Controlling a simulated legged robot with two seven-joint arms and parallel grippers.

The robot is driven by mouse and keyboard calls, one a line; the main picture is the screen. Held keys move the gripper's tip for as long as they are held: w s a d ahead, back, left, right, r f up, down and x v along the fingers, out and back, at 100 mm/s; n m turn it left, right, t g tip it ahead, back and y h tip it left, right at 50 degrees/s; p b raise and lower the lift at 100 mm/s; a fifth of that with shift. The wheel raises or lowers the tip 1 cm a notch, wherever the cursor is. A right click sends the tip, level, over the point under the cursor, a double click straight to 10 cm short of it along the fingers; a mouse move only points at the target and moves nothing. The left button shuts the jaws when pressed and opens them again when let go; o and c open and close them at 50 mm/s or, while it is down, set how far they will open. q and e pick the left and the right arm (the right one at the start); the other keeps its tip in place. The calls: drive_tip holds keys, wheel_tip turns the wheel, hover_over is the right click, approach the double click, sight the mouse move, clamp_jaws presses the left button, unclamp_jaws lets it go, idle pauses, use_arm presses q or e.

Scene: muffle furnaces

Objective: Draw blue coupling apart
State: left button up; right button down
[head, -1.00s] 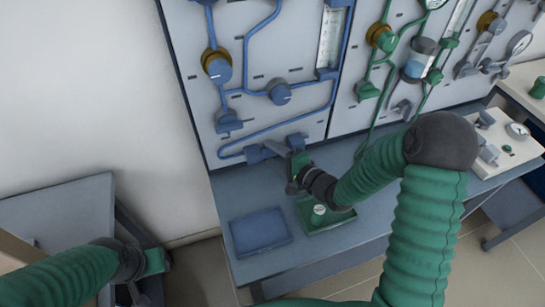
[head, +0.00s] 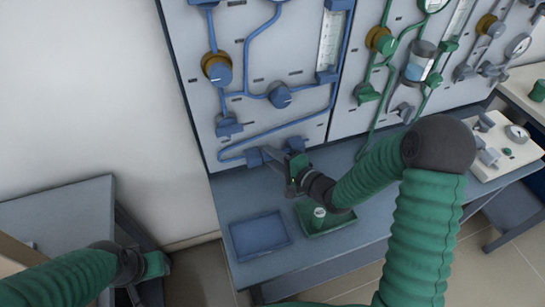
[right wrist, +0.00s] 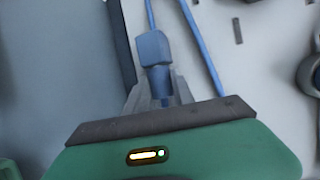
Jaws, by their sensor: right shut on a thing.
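The blue coupling (head: 255,157) sits at the lower edge of the blue-piped panel, at the end of a blue pipe. My right gripper (head: 273,156) is at its right side, its grey fingers shut on a blue coupling part. In the right wrist view, that blue part (right wrist: 160,82) lies between the fingers, in line with a larger blue block (right wrist: 152,48). I cannot tell whether the coupling halves touch. My left gripper (head: 138,292) hangs at lower left, away from the panel; its fingers are unclear.
A blue tray (head: 259,234) and a green tray (head: 338,223) holding a small pale cylinder (head: 319,217) are on the bench below the panel. A green-piped panel (head: 345,110) stands to the right. A grey table (head: 60,212) is at left.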

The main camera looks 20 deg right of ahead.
drive_tip(key=shift+s+d+f, duration=0.1)
drive_tip(key=shift+d+f, duration=0.05)
drive_tip(key=shift+f, duration=0.05)
idle(0.6)
drive_tip(key=d+p, duration=0.2)
drive_tip(key=d, duration=0.1)
drive_tip(key=shift+d, duration=0.15)
